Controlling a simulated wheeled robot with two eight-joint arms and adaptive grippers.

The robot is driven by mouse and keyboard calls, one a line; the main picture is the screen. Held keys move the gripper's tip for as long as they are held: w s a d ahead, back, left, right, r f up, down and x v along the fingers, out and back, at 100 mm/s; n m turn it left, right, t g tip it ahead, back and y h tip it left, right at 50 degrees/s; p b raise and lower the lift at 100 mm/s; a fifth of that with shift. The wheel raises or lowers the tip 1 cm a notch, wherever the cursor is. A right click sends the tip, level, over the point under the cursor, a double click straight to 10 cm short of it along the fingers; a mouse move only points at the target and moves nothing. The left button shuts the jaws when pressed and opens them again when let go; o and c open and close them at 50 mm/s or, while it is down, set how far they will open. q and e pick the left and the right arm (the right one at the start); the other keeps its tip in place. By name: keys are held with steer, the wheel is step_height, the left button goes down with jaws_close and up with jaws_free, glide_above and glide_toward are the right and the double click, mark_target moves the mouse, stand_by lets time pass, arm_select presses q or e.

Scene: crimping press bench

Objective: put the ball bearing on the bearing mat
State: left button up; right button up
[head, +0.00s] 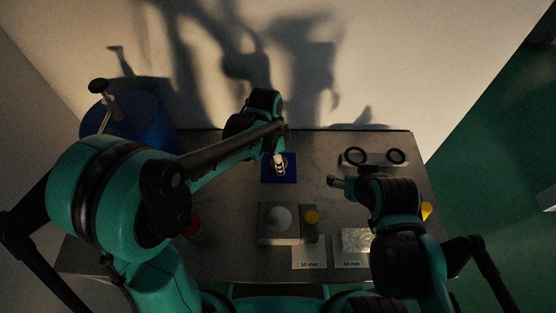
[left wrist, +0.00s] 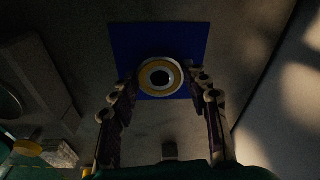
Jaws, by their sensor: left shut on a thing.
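The blue bearing mat (head: 280,179) lies flat near the back middle of the bench; it also fills the upper middle of the left wrist view (left wrist: 160,35). My left gripper (head: 280,168) is over the mat, pointing down, and is shut on the ball bearing. In the left wrist view the bearing (left wrist: 146,77) is a ring with a yellow band, a pale inner ring and a dark centre, between the fingertips (left wrist: 160,95) and over the mat's near part. I cannot tell whether it touches the mat. My right gripper (head: 336,181) is right of the mat, its jaws too small to read.
Labelled plates (head: 309,254) lie at the front. A red item (head: 192,226) is beside my left arm.

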mark_target(273, 164)
arm_select(q)
steer(key=o, duration=1.4)
steer(key=shift+f, duration=0.15)
steer(key=shift+o, duration=0.2)
steer(key=shift+r+p, duration=0.3)
steer(key=shift+r, duration=0.2)
step_height(273, 164, up, 11)
steer(key=a+p, duration=0.1)
steer(key=p, duration=0.3)
steer(key=s+a+r+n+t+y, duration=0.1)
steer(key=s+a+r+n+t, duration=0.1)
steer(key=s+a+n+t, duration=0.5)
steer(key=s+a+n, duration=0.5)
steer(key=a+n, duration=0.3)
steer(key=a, duration=0.1)
steer(key=shift+a+r+n, duration=0.3)
